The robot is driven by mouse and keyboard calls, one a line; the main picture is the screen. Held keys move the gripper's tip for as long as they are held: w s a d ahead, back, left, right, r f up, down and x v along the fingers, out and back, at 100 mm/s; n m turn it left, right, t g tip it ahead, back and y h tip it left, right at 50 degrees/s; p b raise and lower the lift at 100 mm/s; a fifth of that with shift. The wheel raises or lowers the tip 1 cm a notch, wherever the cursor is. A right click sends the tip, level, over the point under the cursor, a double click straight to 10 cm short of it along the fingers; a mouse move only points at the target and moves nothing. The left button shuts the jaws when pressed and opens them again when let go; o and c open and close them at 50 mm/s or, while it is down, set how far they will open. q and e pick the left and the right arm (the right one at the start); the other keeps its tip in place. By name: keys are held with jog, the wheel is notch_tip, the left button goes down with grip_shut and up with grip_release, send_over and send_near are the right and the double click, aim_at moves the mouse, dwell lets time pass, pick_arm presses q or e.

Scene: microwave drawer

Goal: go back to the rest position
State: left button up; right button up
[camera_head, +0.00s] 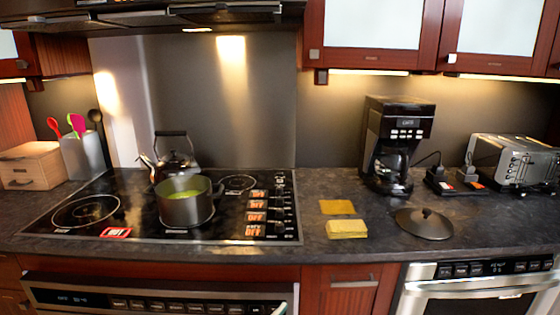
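Neither of my grippers shows in the head view, so I cannot see whether they hold anything. The steel-fronted appliance (480,290) with a black control strip sits under the counter at the lower right. Its front looks closed, but its lower part is cut off by the picture edge. A second appliance with a long button panel (180,305) sits under the cooktop at the lower left.
A pot with green contents (187,210) and a kettle (176,160) stand on the black cooktop (130,228). A dark lid (424,224), yellow sponge (347,229), coffee maker (396,140) and toaster (512,162) are on the counter. Its front edge is clear.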

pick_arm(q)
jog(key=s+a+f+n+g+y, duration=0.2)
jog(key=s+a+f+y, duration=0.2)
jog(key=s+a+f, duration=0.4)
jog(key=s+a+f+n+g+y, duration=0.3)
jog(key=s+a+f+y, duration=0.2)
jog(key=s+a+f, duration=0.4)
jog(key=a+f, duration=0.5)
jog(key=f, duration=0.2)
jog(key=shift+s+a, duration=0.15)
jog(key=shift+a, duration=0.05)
